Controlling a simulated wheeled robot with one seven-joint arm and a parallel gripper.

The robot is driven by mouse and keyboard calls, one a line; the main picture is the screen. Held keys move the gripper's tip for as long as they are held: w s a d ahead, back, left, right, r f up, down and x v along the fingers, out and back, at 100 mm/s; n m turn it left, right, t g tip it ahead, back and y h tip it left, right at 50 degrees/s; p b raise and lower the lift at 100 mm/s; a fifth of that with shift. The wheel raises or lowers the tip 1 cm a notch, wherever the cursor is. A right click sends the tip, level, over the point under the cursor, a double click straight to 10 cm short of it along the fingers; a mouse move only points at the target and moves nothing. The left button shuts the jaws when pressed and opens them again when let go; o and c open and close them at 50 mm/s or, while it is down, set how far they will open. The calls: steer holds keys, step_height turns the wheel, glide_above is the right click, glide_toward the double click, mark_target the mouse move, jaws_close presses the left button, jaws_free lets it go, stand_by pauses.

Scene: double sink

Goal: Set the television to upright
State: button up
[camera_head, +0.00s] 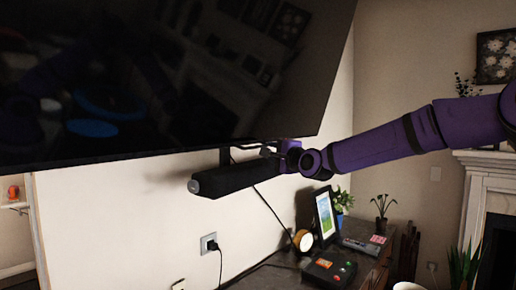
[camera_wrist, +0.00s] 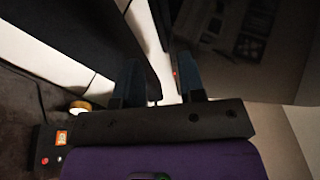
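The television (camera_head: 170,75) is a large dark screen that fills the upper left of the head view. Its lower right corner shows, with the top cut off; its right edge slants, and I cannot tell how far it is tilted. My gripper (camera_head: 277,151) is at its bottom edge, near that corner. In the wrist view, my gripper (camera_wrist: 159,86) has its two fingers apart, with a pale gap between them. The reflective screen (camera_wrist: 235,40) is at the upper right there, with a small red light near the right finger. Contact with the television is unclear.
A dark rounded bar (camera_head: 238,178) is just below the television, close to my gripper. A dark cabinet (camera_head: 275,277) below holds a picture frame (camera_head: 325,216), a box with coloured buttons (camera_head: 329,270) and plants. A white fireplace (camera_head: 482,185) stands at the right.

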mark_target(257, 147)
steer(key=x, duration=1)
steer(key=shift+a, duration=0.1)
steer(key=shift+c, duration=0.5)
jaws_close()
